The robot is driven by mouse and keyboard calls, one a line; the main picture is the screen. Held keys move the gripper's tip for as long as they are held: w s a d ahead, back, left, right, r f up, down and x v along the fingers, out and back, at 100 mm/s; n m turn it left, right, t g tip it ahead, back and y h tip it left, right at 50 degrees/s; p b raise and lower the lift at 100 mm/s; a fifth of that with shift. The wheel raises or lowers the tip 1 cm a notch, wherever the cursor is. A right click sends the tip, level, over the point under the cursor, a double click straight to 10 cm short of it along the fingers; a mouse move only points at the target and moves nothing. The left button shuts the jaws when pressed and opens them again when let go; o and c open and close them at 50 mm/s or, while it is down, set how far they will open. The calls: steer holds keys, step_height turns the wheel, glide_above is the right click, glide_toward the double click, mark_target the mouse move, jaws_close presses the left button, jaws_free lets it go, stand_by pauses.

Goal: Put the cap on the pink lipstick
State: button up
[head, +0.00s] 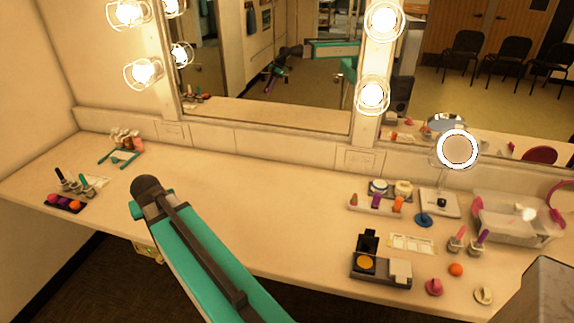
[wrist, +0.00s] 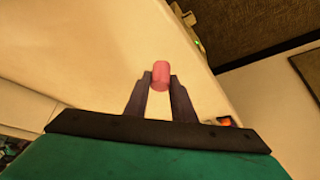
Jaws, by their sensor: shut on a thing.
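My gripper (wrist: 160,80) is shut on a short pink cylinder (wrist: 160,72) that looks like the cap, held by its sides between the two dark fingertips. It is above the pale counter in the wrist view. In the head view my fingers are hidden behind my arm; the mirror reflects the arm's end. A pink-tipped item that looks like the pink lipstick (head: 460,233) stands upright in a grey base at the right of the counter. A similar purple one (head: 481,238) stands just right of it.
The counter's middle (head: 260,190) is clear.

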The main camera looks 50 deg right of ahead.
steer(key=s+d+r+m+g+h+p, duration=0.1)
steer(key=s+d+m, duration=0.2)
steer(key=d, duration=0.5)
steer(key=s+d+m+g+h+p, duration=0.1)
steer(key=s+d+m, duration=0.1)
steer(key=d, duration=0.6)
step_height(320, 180, up, 6)
steer(key=f+m+g+p, duration=0.1)
steer(key=m+g+p, duration=0.55)
steer(key=m, duration=1.15)
glide_above(355, 195)
steer(key=b, duration=0.1)
steer(key=shift+s+d+r+g+y, duration=0.15)
steer(key=shift+r+g+y, duration=0.2)
steer(key=shift+g, duration=0.4)
steer(key=shift+f, duration=0.35)
steer(key=shift+f+b, duration=0.85)
steer(key=shift+f, duration=1.2)
steer(key=shift+f+b, duration=0.55)
steer(key=shift+f, duration=0.05)
steer(key=shift+f+b, duration=0.8)
steer(key=shift+b, duration=0.45)
